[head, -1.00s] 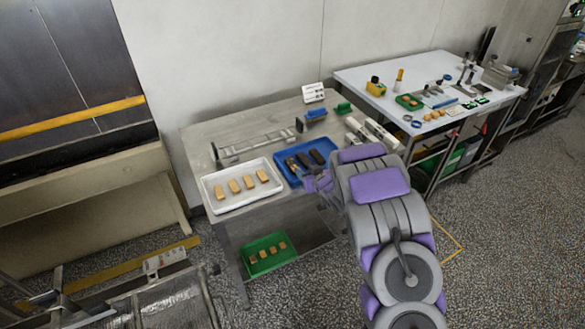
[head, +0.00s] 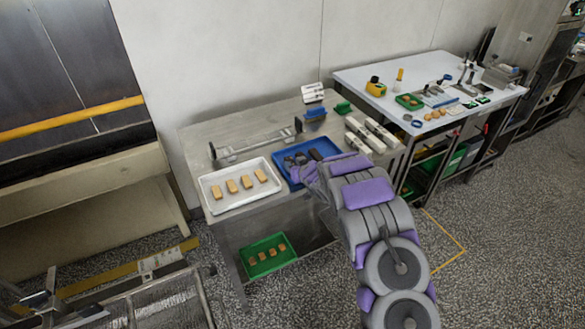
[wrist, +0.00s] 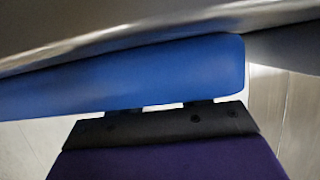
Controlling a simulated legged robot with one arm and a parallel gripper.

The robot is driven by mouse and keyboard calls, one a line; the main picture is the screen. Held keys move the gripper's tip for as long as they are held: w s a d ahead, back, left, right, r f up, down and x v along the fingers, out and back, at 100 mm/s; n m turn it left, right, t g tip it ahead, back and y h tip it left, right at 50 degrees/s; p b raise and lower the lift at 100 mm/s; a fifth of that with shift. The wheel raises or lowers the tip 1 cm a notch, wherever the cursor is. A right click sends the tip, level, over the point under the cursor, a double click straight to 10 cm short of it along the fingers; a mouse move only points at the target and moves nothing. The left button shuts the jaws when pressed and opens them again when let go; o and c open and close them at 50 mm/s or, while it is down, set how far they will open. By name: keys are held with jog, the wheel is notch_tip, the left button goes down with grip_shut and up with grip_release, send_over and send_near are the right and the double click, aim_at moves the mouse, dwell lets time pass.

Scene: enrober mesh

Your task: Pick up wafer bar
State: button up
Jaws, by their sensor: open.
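Several tan wafer bars (head: 231,186) lie in a row in the white tray (head: 213,209) on the steel table. The blue tray (head: 316,143) to its right holds dark bars (head: 315,154), partly hidden by my arm. My gripper (head: 296,163) is open at the left part of the blue tray, right of the white tray. Its fingertips are hard to make out in the head view. In the wrist view, a blue surface, seemingly the tray wall (wrist: 150,75), crosses in front of my gripper's dark base and hides most of the fingers. No wafer bar shows there.
A metal rail fixture (head: 255,146) stands behind the trays. White boxes (head: 372,134) lie right of the blue tray. A green tray (head: 267,268) with tan pieces sits on the lower shelf. A white table (head: 440,80) with small items stands at the right.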

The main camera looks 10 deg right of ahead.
jog(key=shift+w+a+f, duration=0.25)
jog(key=shift+w+a, duration=0.35)
jog(key=shift+w, duration=0.2)
jog(key=shift+d, duration=0.2)
jog(key=c, duration=0.5)
